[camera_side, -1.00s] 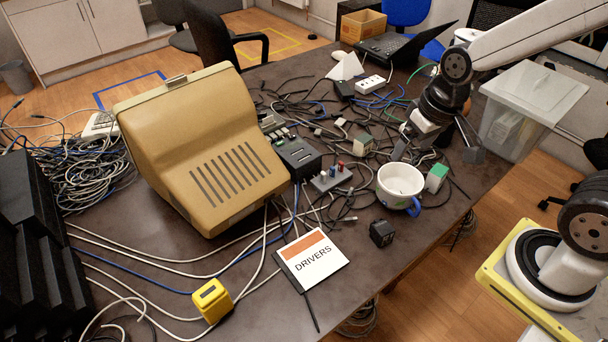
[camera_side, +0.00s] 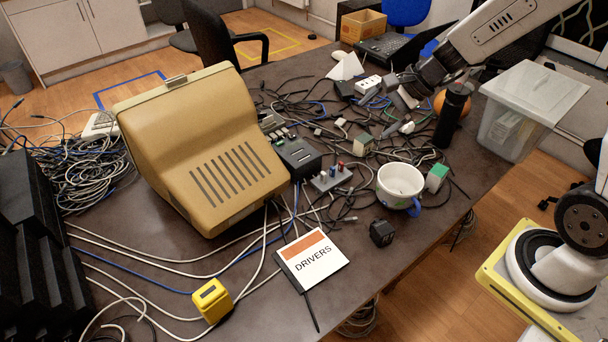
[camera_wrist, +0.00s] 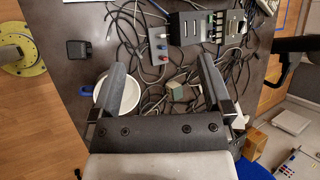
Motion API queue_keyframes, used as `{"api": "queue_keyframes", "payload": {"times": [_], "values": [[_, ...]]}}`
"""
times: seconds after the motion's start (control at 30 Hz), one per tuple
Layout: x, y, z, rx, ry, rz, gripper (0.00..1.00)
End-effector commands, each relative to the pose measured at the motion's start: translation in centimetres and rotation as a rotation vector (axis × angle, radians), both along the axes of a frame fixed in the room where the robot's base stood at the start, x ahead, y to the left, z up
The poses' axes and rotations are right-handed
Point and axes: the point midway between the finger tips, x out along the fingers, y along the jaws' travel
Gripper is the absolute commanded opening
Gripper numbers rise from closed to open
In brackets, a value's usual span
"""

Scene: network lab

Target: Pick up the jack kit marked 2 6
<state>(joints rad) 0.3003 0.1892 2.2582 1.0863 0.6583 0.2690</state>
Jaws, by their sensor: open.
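Two small white-and-green boxes lie on the table: one (camera_side: 363,144) among the cables left of the mug, one (camera_side: 437,178) right of the mug. Their markings are too small to read, so I cannot tell which is the jack kit marked 2 6. In the wrist view a pale greenish box (camera_wrist: 175,89) shows between my fingers, farther down on the table. My gripper (camera_wrist: 163,62) is open and empty. In the side view it hangs above the far right of the table, behind both boxes (camera_side: 398,90).
A white mug (camera_side: 399,182) with a blue handle stands between the boxes. A dark bottle (camera_side: 451,116) stands near the right edge, by an orange ball-like thing (camera_side: 460,98). A grey block with coloured knobs (camera_side: 331,179) and tangled cables (camera_side: 320,112) surround the spot. A lidded clear bin (camera_side: 512,125) stands right.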

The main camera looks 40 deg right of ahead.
Motion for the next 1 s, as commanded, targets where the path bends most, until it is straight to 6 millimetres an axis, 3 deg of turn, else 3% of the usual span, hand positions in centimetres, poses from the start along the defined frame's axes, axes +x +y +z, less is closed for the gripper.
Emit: {"api": "queue_keyframes", "payload": {"times": [0.37, 0.6, 0.87, 1.0], "values": [[6.0, -6.2, 0.4, 0.388, -0.015, -0.550, 1.00], [8.9, -12.0, 0.5, 0.641, -0.061, -0.885, 1.00], [10.5, -19.3, 0.2, 0.903, -0.140, -1.212, 1.00], [10.5, -19.4, -3.6, 0.918, -0.136, -1.229, 1.00]]}}
